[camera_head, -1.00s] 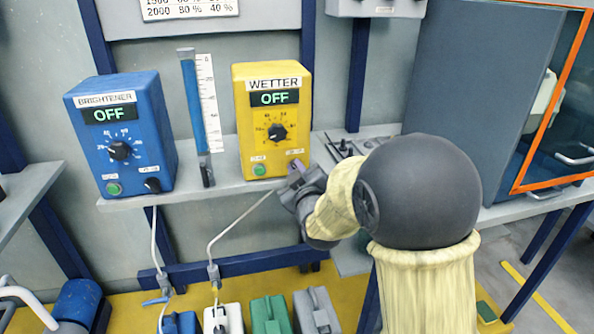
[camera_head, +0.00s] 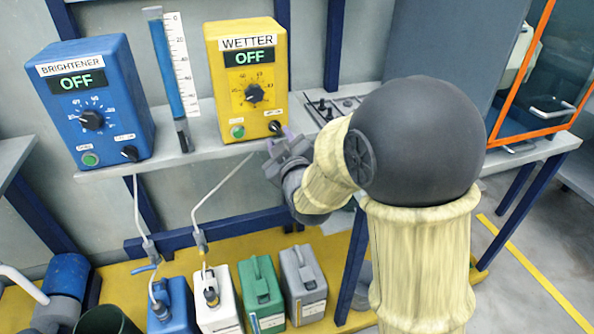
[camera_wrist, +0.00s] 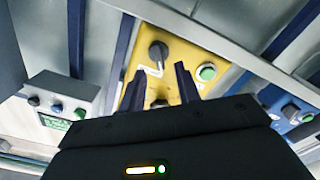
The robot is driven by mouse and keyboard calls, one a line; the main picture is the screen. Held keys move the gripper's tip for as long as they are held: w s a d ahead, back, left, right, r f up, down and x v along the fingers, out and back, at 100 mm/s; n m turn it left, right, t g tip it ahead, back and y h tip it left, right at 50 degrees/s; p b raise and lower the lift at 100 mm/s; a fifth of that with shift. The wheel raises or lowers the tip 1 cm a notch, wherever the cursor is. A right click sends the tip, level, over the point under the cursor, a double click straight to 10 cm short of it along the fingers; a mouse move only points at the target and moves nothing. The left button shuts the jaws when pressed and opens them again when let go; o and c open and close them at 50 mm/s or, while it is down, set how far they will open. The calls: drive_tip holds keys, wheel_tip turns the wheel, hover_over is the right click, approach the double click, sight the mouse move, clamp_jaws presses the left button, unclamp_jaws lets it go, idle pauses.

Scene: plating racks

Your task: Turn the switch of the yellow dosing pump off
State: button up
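The yellow dosing pump (camera_head: 277,82), labelled WETTER, stands on the shelf, and its display reads OFF. Its small black switch (camera_head: 275,127) is at the lower right of its front, with a green button (camera_head: 237,132) at the lower left. My gripper (camera_head: 279,146) is just below and in front of the switch, apart from it as far as I can tell. In the wrist view the pump (camera_wrist: 190,55) appears upside down. The switch (camera_wrist: 158,51) shows beyond the two fingers of my gripper (camera_wrist: 156,78), which are spread with nothing between them.
A blue pump (camera_head: 118,78) labelled BRIGHTENER, also reading OFF, stands to the left. A blue level tube (camera_head: 165,65) with a scale stands between the pumps. Tools (camera_head: 325,108) lie on the shelf to the right. Several canisters (camera_head: 262,290) stand below.

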drive_tip(key=b+v, duration=0.8)
drive_tip(key=v, duration=0.5)
idle(0.4)
drive_tip(key=d+f+m+g+h+p, duration=0.3)
drive_tip(key=d+f+m+g+p, duration=0.25)
drive_tip(key=f, duration=0.45)
drive_tip(key=s+d+f+m+g+h+p, duration=0.25)
drive_tip(key=s+d+f+m+g, duration=0.25)
drive_tip(key=s+d+g, duration=0.45)
drive_tip(key=w+p+v, duration=0.2)
drive_tip(key=p+v, duration=1)
drive_tip(key=w+r+p+v, duration=0.1)
drive_tip(key=w+p+v, duration=0.2)
drive_tip(key=p+v, duration=0.9)
drive_tip(key=w+p+v, duration=0.2)
drive_tip(key=p+v, duration=1)
drive_tip(key=p, duration=0.1)
drive_tip(key=shift+s+r+p, duration=0.15)
drive_tip(key=shift+r+p, duration=0.25)
drive_tip(key=shift+r, duration=0.05)
